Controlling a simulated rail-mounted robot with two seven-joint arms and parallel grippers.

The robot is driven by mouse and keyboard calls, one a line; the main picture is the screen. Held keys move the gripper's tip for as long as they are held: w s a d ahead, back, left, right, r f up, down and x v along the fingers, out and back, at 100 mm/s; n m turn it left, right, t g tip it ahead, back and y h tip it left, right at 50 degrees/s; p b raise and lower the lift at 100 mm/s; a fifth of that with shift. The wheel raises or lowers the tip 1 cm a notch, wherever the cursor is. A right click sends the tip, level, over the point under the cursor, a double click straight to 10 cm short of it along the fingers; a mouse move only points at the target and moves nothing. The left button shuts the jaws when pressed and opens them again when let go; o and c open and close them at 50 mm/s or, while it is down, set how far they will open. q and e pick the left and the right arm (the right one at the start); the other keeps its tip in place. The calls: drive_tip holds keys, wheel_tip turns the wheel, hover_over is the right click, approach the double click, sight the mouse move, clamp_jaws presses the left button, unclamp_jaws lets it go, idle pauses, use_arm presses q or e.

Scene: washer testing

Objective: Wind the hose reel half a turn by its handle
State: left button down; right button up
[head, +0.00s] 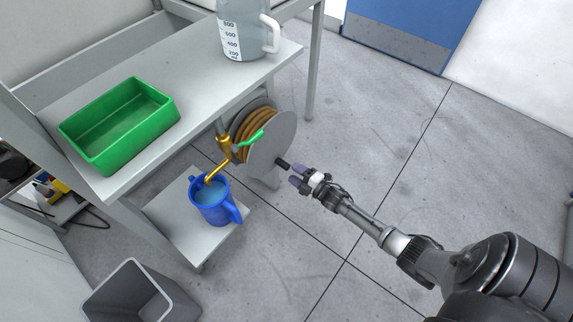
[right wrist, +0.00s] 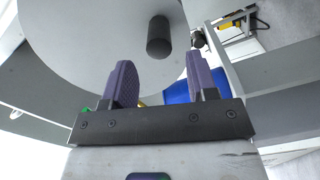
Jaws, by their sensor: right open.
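The hose reel (head: 273,138) hangs beside the grey shelf unit, with brown hose wound behind its round grey side disc. Its dark handle (head: 283,162) sticks out from the disc's lower right part. My right gripper (head: 297,175) is open and empty just in front of the handle. In the right wrist view the handle (right wrist: 159,37) shows ahead of and between the two purple fingers, above the fingertips in the picture. The fingers of my right gripper (right wrist: 160,78) look apart from it. The grey disc (right wrist: 85,40) fills the upper left there. My left gripper is not in view.
A gold tap with a green lever (head: 248,140) is beside the reel. A blue jug (head: 211,205) with liquid stands on the lower shelf. A green tray (head: 120,120) and clear measuring jug (head: 240,35) are on top. A grey bin (head: 140,295) is lower left. Floor to the right is clear.

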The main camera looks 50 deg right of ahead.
drive_tip(key=s+p, duration=0.2)
drive_tip(key=s, duration=0.6)
drive_tip(key=shift+d, duration=0.35)
